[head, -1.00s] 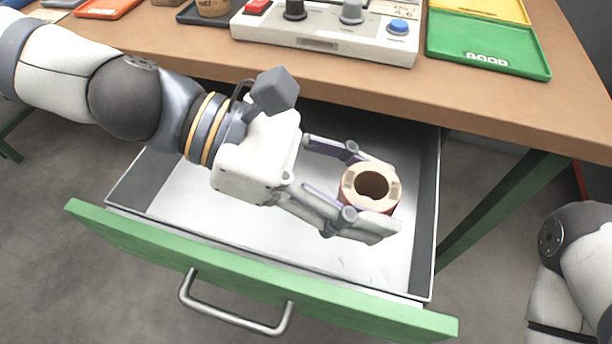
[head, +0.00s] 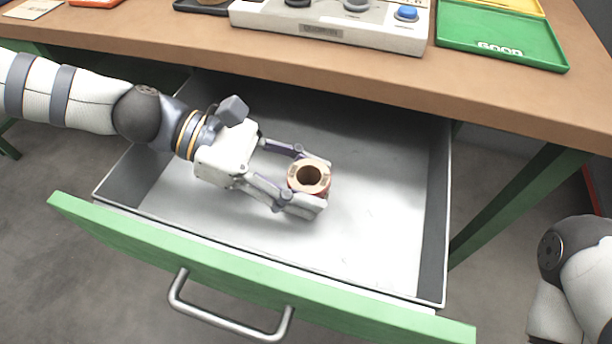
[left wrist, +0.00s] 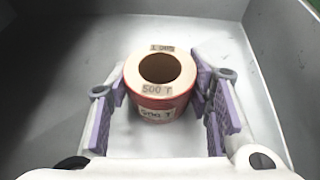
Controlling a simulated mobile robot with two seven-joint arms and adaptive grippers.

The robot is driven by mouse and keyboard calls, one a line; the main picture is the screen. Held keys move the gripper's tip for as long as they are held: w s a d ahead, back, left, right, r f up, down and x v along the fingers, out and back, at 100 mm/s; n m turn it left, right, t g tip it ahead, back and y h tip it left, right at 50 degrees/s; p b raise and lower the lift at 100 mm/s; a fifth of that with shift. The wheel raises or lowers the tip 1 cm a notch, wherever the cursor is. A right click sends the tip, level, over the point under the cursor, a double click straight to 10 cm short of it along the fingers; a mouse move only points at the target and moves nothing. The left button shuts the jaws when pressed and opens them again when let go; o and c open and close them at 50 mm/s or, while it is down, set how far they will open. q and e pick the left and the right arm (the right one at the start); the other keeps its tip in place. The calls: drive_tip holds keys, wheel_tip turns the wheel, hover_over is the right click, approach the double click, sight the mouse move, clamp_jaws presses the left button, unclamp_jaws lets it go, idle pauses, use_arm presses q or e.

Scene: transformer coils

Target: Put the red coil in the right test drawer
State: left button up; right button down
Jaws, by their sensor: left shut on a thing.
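The red coil (head: 309,180) is a short hollow cylinder with a pale top ring and a dark centre hole. It is upright inside the open drawer (head: 375,230), near the middle. My left gripper (head: 312,184) reaches in from the left and is shut on it, one finger on each side. In the left wrist view the coil (left wrist: 158,85) stands between the purple-padded fingers, with labels reading "500 T". It is low in the drawer; I cannot tell whether it touches the floor. My right gripper is out of view.
The drawer has a green front (head: 250,275) with a metal handle (head: 228,318). The wooden tabletop (head: 300,62) overhangs its back. On it are a control box (head: 330,30) and a green tray (head: 500,40). The drawer floor right of the coil is bare.

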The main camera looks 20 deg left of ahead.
use_arm(q)
drive_tip(key=o, duration=1.3)
drive_tip(key=shift+f, duration=0.1)
drive_tip(key=shift+a+r, duration=0.15)
drive_tip(key=shift+r, duration=0.2)
drive_tip(key=p+v, duration=0.3)
drive_tip(key=v, duration=0.3)
drive_tip(key=shift+a+r, duration=0.2)
drive_tip(key=shift+a, duration=0.3)
